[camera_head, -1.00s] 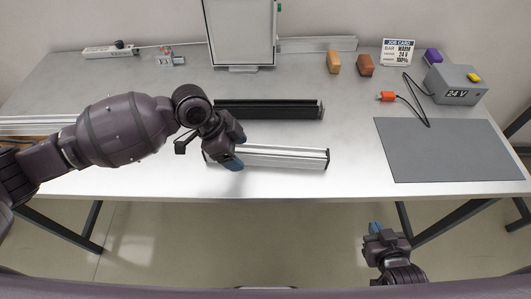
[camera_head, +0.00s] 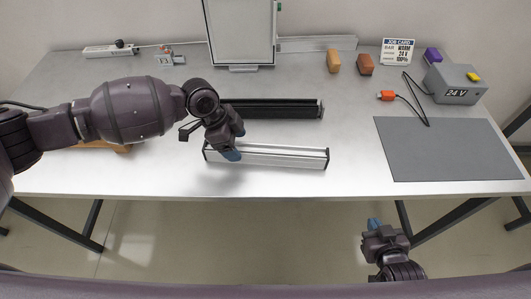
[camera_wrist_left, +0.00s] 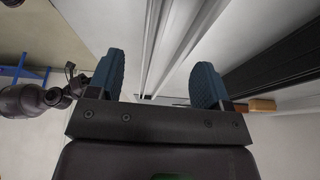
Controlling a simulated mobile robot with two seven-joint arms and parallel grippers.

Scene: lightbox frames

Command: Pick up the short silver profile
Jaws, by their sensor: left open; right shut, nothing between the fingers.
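A short silver profile (camera_head: 285,157) lies lengthwise left to right near the table's front edge, with dark end caps. My left gripper (camera_head: 232,155) is open above its left part, its blue fingertips pointing down and hiding some of it. In the left wrist view the silver profile (camera_wrist_left: 170,40) runs between the two blue fingers (camera_wrist_left: 158,80); I cannot tell whether they touch it. My right gripper (camera_head: 374,224) is shut and empty, below and in front of the table edge.
A black profile (camera_head: 285,109) lies just behind the silver one. A grey mat (camera_head: 450,150) and a 24 V box (camera_head: 455,84) are at the right. A framed panel (camera_head: 240,35) stands at the back. An orange-brown object (camera_head: 105,146) is partly hidden under my left arm.

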